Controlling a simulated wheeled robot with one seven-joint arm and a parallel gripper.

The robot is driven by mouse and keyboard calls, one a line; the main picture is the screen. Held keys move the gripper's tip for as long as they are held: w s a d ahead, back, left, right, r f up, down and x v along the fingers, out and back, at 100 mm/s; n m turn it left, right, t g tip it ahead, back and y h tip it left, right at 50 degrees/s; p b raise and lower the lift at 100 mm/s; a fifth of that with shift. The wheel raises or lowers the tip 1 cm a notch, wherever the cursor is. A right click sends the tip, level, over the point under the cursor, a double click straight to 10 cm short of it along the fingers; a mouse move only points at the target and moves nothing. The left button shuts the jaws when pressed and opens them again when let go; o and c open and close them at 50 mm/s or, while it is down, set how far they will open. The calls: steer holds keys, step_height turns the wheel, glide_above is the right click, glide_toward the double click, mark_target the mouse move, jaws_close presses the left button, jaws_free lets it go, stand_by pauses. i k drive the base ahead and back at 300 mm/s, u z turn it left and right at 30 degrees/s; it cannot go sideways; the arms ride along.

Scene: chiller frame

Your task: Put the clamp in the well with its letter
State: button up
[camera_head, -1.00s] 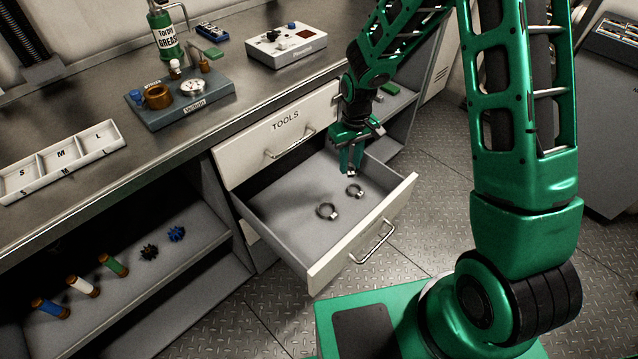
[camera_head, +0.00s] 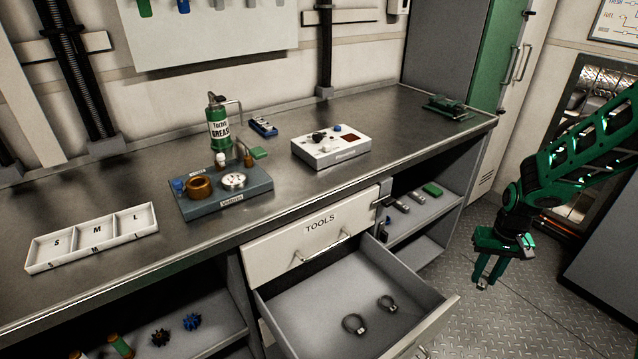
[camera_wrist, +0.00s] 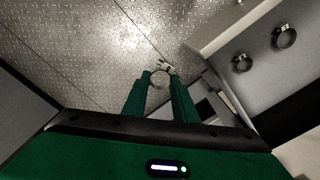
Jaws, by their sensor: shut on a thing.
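My gripper (camera_head: 487,277) hangs over the floor to the right of the open drawer. In the wrist view my gripper (camera_wrist: 160,88) is shut on a ring-shaped metal clamp (camera_wrist: 153,72), whose screw housing faces away from the palm. This clamp is too small to make out in the head view. Two other clamps lie in the drawer: a larger one (camera_head: 354,324) and a smaller one (camera_head: 387,303). A white tray (camera_head: 75,258) on the bench at left has three wells marked S, M and L, all looking empty. No letter is readable on the held clamp.
The TOOLS drawer (camera_head: 405,280) stands pulled out below the bench (camera_head: 285,195). A blue-grey fixture (camera_head: 245,199), a green grease bottle (camera_head: 219,125) and a white box (camera_head: 340,157) stand on the bench. Bare bench lies between tray and fixture. Shelves hold small parts.

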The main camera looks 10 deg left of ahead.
mark_target(54, 250)
steer(key=z, duration=1.05)
steer(key=k, duration=2.75)
steer(key=u, duration=1.45)
steer(key=i, duration=0.55)
steer(key=u, duration=0.15)
